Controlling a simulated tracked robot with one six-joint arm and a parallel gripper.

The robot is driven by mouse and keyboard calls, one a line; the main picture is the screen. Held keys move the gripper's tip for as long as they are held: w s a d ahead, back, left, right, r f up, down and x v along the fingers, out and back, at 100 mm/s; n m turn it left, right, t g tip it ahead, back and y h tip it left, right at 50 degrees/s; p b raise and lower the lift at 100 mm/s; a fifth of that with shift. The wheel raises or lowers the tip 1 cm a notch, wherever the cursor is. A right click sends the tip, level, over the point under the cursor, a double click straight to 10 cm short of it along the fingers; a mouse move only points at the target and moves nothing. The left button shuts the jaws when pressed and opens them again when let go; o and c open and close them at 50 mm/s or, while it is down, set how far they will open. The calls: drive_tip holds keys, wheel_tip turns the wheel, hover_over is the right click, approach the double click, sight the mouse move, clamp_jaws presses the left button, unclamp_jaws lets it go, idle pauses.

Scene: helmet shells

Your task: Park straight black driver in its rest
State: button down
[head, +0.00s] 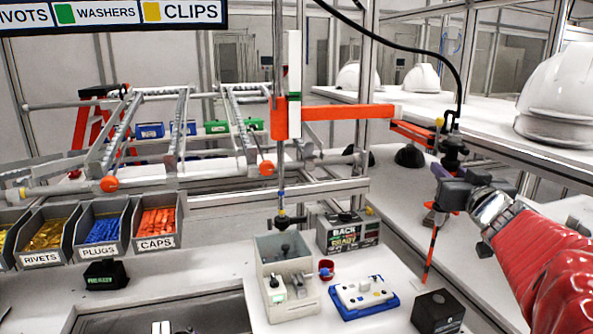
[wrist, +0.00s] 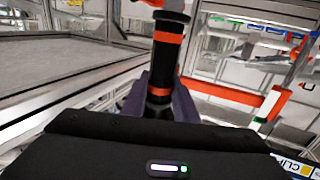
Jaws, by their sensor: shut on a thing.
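The straight black driver (wrist: 168,55), with orange bands, stands between my gripper's jaws in the wrist view. In the head view its black top (head: 452,150) shows above my gripper (head: 455,188), which is shut on it. Below the jaws, a thin black and orange shaft (head: 431,250) slants down toward the white bench. A dark cable meets the driver's top from above. A red ring-shaped cup (head: 326,268) sits beside a grey box on the bench, apart from the driver. I cannot tell for certain whether this cup is the rest.
The grey box (head: 290,285) and a display unit (head: 348,232) stand to the left. An orange arm (head: 345,112) spans behind. White helmets (head: 422,78) sit on a shelf.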

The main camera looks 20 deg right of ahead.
drive_tip(key=shift+w+d, duration=0.9)
drive_tip(key=shift+d, duration=0.2)
drive_tip(key=c, duration=1.3)
unclamp_jaws()
drive_tip(key=shift+o, duration=0.2)
drive_tip(key=shift+f, duration=0.1)
drive_tip(key=o, duration=0.7)
drive_tip(key=shift+s, duration=0.1)
